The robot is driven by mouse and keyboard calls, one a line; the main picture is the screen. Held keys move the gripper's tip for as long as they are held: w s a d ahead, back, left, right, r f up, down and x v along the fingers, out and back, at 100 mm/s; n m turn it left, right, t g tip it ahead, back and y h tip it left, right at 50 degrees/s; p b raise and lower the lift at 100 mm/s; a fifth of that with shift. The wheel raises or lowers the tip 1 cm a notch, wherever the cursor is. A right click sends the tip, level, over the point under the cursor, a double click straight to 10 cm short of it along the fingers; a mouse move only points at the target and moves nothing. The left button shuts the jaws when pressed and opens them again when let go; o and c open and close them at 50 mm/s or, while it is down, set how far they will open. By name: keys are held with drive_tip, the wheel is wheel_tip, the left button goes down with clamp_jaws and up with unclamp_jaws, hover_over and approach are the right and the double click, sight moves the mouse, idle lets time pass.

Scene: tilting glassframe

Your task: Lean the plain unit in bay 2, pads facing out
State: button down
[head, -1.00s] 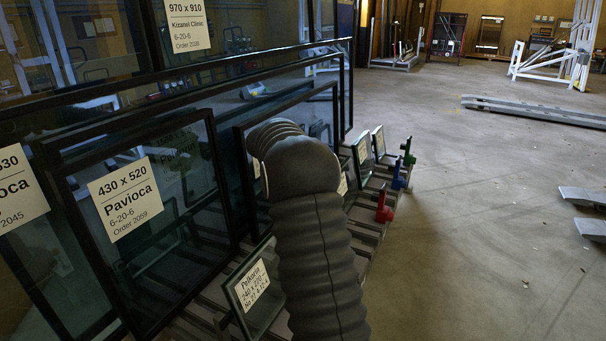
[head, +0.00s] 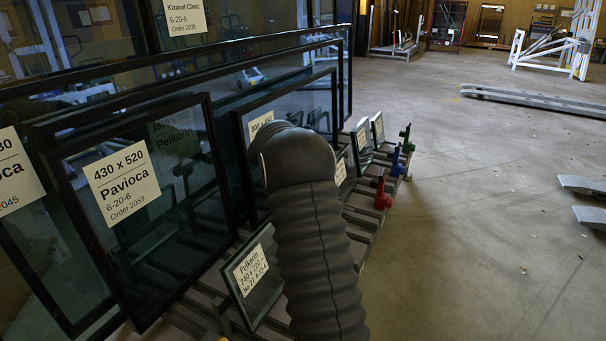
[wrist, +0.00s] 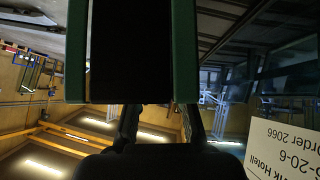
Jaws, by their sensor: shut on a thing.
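In the wrist view, a thick glass unit (wrist: 130,50) fills the upper middle, seen edge-on: two green glass edges with a black band between. My gripper (wrist: 158,108) is shut on it; its dark fingers reach the unit's near end. Whether the unit has pads cannot be seen. In the head view my grey sleeved arm hides the gripper and the held unit. Small labelled units lean along the rack: one marked Pelkorin (head: 254,275) in front, one partly behind my arm (head: 341,172), two further back (head: 362,140) (head: 378,129). No bay numbers are readable.
Large dark-framed panes, one labelled Pavioca (head: 165,240), stand close on the left. Red (head: 382,194), blue (head: 396,160) and green (head: 405,138) upright stops line the rack's right ends. Open floor lies right, with grey beams (head: 535,98) further off.

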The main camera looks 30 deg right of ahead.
drive_tip(key=shift+s+d+f, duration=0.15)
drive_tip(key=shift+s+f, duration=0.05)
drive_tip(key=shift+f, duration=0.8)
drive_tip(key=shift+s+d+f, duration=0.15)
drive_tip(key=shift+s+f, duration=0.05)
drive_tip(key=shift+f, duration=0.75)
drive_tip(key=shift+s+f, duration=0.1)
drive_tip(key=shift+f, duration=0.4)
drive_tip(key=c, duration=1.1)
unclamp_jaws()
drive_tip(key=shift+o, duration=0.7)
drive_tip(key=shift+s+f, duration=0.1)
drive_tip(key=shift+f, duration=0.1)
wheel_tip(320, 180, up, 10)
drive_tip(key=shift+r, duration=0.15)
